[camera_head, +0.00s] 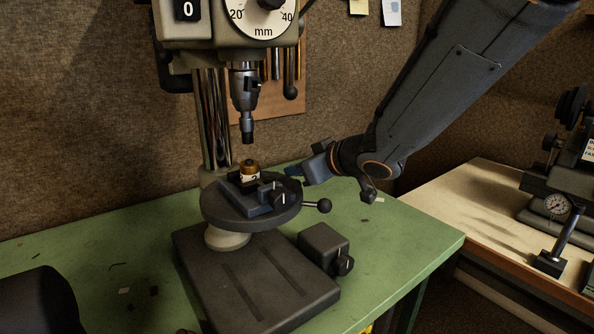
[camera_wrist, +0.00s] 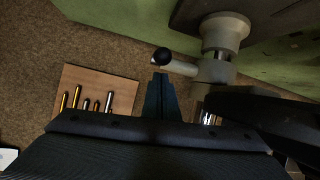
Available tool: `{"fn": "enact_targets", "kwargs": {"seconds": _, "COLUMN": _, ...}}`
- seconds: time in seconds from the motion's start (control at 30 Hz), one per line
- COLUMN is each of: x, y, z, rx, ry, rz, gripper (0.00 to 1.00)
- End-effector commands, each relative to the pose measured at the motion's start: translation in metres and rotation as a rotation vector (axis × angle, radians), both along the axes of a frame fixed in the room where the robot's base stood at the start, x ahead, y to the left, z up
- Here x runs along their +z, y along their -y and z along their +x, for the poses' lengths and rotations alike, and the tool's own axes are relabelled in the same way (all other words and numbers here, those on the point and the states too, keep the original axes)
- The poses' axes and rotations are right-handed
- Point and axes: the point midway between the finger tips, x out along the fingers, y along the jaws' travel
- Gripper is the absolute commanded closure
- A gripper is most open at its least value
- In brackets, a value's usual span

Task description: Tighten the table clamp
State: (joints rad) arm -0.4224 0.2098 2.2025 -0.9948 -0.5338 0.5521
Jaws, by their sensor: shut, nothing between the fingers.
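The drill press has a round dark table (camera_head: 222,207) on its column. A short lever with a black ball end (camera_head: 323,206) sticks out to the right of the table. In the wrist view a black ball on a pale stub (camera_wrist: 162,56) shows beside the pale column collar; I cannot tell for certain that it is the same lever. My gripper (camera_head: 294,172) is at the table's far right edge, behind the lever in the head view. Its fingers (camera_wrist: 160,79) are shut and empty, with the tips just below the ball in the wrist picture. Contact cannot be told.
A small vise (camera_head: 262,195) and an amber part (camera_head: 249,169) sit on the table, under the drill chuck (camera_head: 245,100). A dark block with a knob (camera_head: 324,248) stands on the green bench (camera_head: 395,240). A tool board (camera_wrist: 92,92) hangs on the wall.

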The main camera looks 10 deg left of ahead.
Motion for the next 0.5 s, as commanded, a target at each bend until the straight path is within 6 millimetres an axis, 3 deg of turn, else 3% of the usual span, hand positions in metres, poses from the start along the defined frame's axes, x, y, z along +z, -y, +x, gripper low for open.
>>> {"fn": "enact_targets", "kwargs": {"seconds": 0.3, "x": 0.029, "y": -0.012, "z": 0.003, "rx": -0.003, "ry": -0.002, "rz": -0.001, "gripper": 1.00}}
{"fn": "enact_targets", "kwargs": {"seconds": 0.5, "x": 0.032, "y": 0.020, "z": -0.018, "rx": -0.006, "ry": 0.002, "rz": 0.001, "gripper": 1.00}}
